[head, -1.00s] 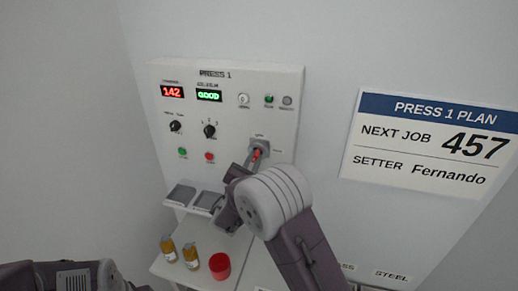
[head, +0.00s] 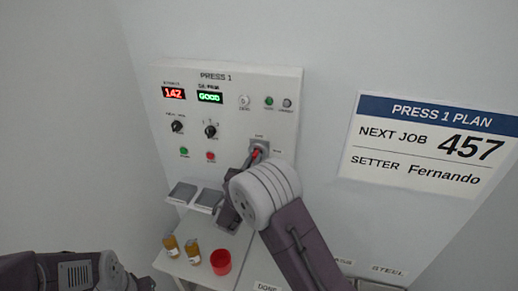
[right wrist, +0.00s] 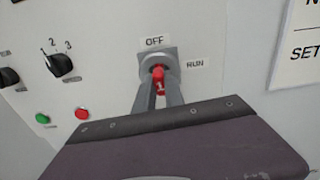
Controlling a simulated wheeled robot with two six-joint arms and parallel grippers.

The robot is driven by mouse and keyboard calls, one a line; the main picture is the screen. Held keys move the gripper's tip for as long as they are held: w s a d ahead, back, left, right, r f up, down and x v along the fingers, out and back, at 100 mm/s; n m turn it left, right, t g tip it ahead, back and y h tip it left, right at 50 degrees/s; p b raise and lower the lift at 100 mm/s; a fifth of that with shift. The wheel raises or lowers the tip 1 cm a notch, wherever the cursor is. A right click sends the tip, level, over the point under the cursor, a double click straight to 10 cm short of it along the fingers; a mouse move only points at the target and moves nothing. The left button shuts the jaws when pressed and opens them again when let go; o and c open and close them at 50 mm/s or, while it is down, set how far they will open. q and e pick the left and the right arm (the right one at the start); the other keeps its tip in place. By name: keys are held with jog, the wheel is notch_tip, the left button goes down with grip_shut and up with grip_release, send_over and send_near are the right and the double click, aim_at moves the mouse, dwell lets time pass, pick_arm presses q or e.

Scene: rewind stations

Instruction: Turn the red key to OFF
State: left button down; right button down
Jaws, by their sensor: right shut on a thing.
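The red key (right wrist: 158,80) sits in a grey lock plate on the Press 1 panel. In the right wrist view the label OFF is above the lock and RUN is to its right. The key's grip hangs down and its tag end shows a white mark; it stands roughly upright, in line with OFF. My right gripper (right wrist: 158,98) is shut on the red key, one finger on each side. In the head view the key (head: 256,153) is partly hidden by my right gripper (head: 254,158). My left arm is at the lower left; its fingertips are not in view.
The panel (head: 285,85) has a red display reading 142, a green display reading GOOD, black knobs and small buttons. A Press 1 Plan sign (head: 430,142) hangs right.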

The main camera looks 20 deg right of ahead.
jog(key=c, duration=1.3)
grip_release()
jog(key=shift+d+f, duration=0.1)
jog(key=shift+c, duration=0.2)
